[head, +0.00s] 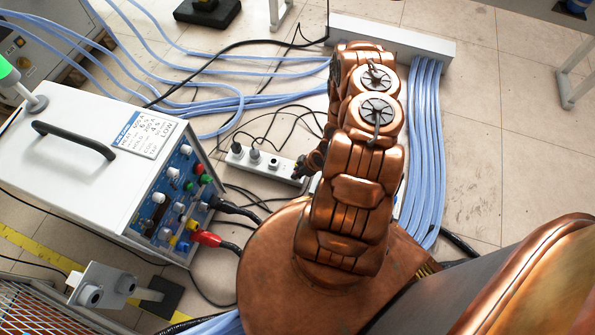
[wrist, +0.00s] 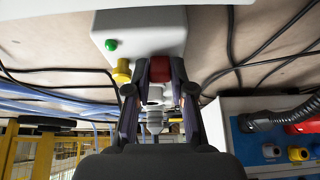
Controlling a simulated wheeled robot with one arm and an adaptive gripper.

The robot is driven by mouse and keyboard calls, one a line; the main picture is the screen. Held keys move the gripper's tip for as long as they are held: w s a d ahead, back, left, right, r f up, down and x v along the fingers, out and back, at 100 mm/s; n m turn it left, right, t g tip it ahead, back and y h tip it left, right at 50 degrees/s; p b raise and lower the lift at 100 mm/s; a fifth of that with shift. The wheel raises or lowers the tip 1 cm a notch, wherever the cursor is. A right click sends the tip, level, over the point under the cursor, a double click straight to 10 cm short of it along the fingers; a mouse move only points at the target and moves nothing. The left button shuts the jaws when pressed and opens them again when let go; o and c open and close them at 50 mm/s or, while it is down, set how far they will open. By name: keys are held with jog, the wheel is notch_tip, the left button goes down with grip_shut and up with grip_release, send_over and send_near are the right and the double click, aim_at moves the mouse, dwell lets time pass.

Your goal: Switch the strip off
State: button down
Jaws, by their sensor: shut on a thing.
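The white power strip (head: 262,160) lies on the floor in the head view, with plugs near its left end. My copper arm hides its right end. My gripper (head: 304,168) is low over that right end. In the wrist view my gripper (wrist: 160,72) has its two fingertips on either side of a red part (wrist: 160,75) and is shut on it. The red part sits at the edge of a pale housing (wrist: 150,25) with a green button or lamp (wrist: 110,44). A yellow part (wrist: 122,70) stands just left of the fingers. Grey plug-like parts (wrist: 154,120) show between the fingers.
The white heater unit (head: 85,150) stands left of the strip, its blue panel carrying a red connector (head: 207,238) and black cables. Light-blue hoses (head: 424,150) run right of my arm. Black cords lie around the strip. Tiled floor is clear at right.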

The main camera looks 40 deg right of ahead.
jog(key=shift+d, duration=0.15)
jog(key=c, duration=1.3)
grip_release()
jog(key=shift+v, duration=5.9)
jog(key=shift+r, duration=0.1)
